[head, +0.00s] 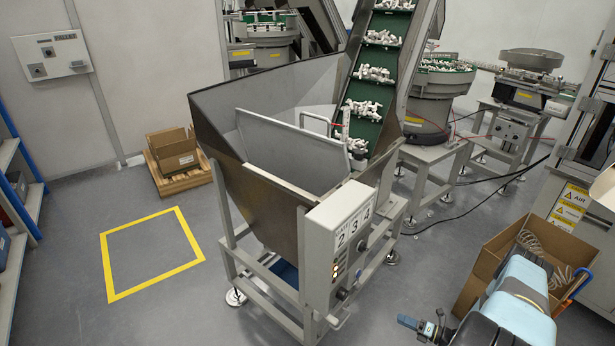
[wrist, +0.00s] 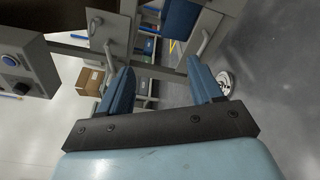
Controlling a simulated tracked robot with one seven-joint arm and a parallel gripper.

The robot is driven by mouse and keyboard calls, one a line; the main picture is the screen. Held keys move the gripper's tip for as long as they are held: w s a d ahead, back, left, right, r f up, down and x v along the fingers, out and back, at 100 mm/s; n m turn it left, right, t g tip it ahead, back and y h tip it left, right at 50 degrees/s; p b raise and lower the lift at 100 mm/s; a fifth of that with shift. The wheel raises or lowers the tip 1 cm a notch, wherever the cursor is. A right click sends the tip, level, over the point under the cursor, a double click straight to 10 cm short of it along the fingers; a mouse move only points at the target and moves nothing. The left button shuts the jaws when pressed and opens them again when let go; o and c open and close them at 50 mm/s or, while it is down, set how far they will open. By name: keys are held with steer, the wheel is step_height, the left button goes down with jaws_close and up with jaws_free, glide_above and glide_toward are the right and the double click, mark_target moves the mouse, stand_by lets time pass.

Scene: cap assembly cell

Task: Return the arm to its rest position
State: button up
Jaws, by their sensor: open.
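My gripper (head: 418,326) shows at the lower right of the head view, low and to the right of the hopper's control box, with a clear gap between them. My pale blue and dark arm reaches in from the lower right corner. In the wrist view my gripper (wrist: 160,66) has its two blue fingers spread wide apart. Nothing is held between them. Much of the gripper is hidden in the head view.
The steel hopper (head: 222,140) with its control box (head: 322,262) stands centre. A green conveyor (head: 368,88) carries white parts. An open cardboard box (head: 487,262) is beside my arm. A yellow floor square (head: 118,293) is empty at left. Grey machine framework fills the wrist view's upper part.

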steer(key=w+d+r+n+g, duration=0.1)
steer(key=w+r+n+g, duration=0.4)
steer(key=r, duration=0.8)
steer(key=w+d+r+n+g, duration=0.15)
steer(key=w+r+n, duration=0.45)
steer(key=r, duration=0.7)
steer(key=s+a+r+n+g+h, duration=0.1)
steer(key=s+a+r+n+h, duration=0.2)
steer(key=r, duration=0.9)
steer(key=a+r+n+g+h, duration=0.2)
steer(key=a+r+n, duration=0.3)
steer(key=r, duration=0.7)
steer(key=s+a+r+n+g+h, duration=0.1)
steer(key=s+a+r+n+h, duration=0.3)
steer(key=r, duration=0.8)
steer(key=s+a+r+n+t+h, duration=0.15)
steer(key=s+r+n, duration=0.35)
steer(key=r, duration=0.5)
steer(key=s+a+r+n+t+h, duration=0.1)
steer(key=s+r+n, duration=0.3)
steer(key=s, duration=0.6)
steer(key=s+a+r+n+t+h, duration=0.2)
steer(key=s+r+n+t+h, duration=0.1)
steer(key=s, duration=0.8)
step_height(320, 180, up, 3)
steer(key=shift+s+a+r+n+t, duration=0.15)
steer(key=shift+s+n+t, duration=0.15)
steer(key=shift+n+t, duration=0.6)
